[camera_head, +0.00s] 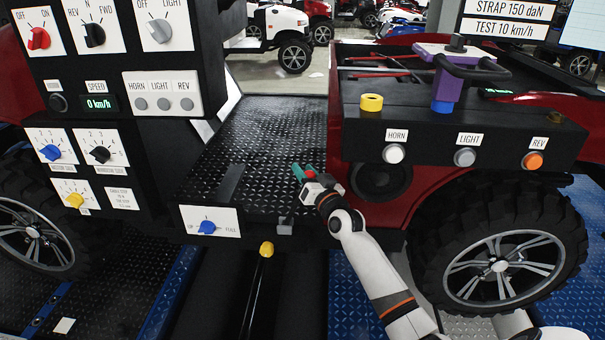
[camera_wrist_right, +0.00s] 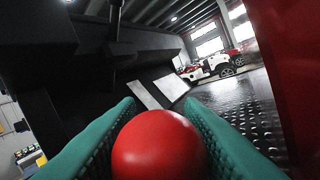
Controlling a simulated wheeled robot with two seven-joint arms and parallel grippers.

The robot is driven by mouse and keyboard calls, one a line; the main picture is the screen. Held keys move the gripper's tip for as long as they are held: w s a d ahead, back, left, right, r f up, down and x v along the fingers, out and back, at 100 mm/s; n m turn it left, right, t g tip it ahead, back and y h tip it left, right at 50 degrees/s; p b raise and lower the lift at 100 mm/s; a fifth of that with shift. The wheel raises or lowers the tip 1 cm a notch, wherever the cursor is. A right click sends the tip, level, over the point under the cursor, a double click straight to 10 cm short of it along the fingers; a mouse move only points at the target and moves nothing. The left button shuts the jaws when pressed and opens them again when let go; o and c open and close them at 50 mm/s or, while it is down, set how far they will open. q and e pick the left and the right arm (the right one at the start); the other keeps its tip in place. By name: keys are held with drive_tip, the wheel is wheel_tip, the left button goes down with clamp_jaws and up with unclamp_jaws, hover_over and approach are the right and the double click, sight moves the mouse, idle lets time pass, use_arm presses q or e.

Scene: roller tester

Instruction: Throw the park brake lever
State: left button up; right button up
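A round red knob (camera_wrist_right: 158,146) fills the space between the green fingers of my right gripper (camera_wrist_right: 160,112) in the right wrist view, with a finger against each side. I take it for the park brake lever's knob; its shaft is hidden. In the head view my right gripper (camera_head: 304,173) is low over the vehicle's black floor, by the red body side, with a little red showing at the fingers. My left gripper is not in view.
A control panel (camera_head: 98,60) with knobs stands at left. A black ledge (camera_head: 430,133) with buttons and a purple clamp (camera_head: 446,75) is at right, above my right forearm. A yellow-knobbed rod (camera_head: 266,249) is below the floor edge.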

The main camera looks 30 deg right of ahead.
drive_tip(key=o, duration=0.3)
drive_tip(key=shift+d, duration=0.1)
drive_tip(key=shift+s, duration=0.15)
drive_tip(key=shift+s+f, duration=0.2)
drive_tip(key=shift+s, duration=0.15)
drive_tip(key=s+f+b, duration=0.1)
drive_tip(key=s, duration=1)
drive_tip(key=shift+a+f, duration=0.15)
drive_tip(key=shift+a, duration=0.25)
